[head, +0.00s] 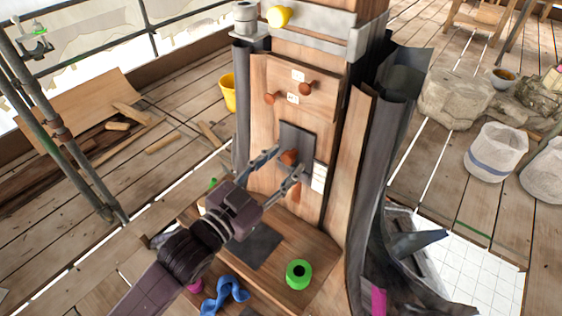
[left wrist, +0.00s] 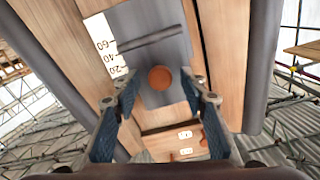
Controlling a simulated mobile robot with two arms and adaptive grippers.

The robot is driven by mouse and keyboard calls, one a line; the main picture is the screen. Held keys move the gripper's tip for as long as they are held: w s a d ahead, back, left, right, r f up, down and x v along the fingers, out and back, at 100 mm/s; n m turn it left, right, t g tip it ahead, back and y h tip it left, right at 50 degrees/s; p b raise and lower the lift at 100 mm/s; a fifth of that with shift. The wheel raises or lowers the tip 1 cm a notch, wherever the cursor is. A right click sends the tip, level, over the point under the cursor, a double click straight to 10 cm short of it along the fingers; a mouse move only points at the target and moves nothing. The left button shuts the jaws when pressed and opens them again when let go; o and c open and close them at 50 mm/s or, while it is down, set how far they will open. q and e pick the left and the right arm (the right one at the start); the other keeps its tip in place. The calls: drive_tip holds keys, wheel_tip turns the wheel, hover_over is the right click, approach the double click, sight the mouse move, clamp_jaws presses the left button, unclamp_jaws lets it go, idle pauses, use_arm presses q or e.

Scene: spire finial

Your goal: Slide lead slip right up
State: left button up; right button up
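The lead slip (head: 299,137) is a dark grey plate on the front of the wooden post, with a round copper-brown knob (head: 289,156). In the left wrist view the grey slip (left wrist: 150,35) fills the upper middle, with its knob (left wrist: 160,78) below a dark bar. My left gripper (head: 287,162) is at the slip, with its fingers spread to either side of the knob. In the left wrist view my left gripper (left wrist: 160,100) shows a wide gap, and neither finger visibly touches the knob. A white scale card (left wrist: 105,43) marked 20, 40, 60 stands beside the slip. My right gripper is out of view.
A wooden board (head: 282,115) with two knobs and small labels sits above the slip. Dark sheets (head: 385,130) hang along the post's right side. Below, a wooden shelf (head: 325,255) carries a green roll (head: 299,274) and blue cloth (head: 225,294).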

use_arm(q)
clamp_jaws()
idle(0.3)
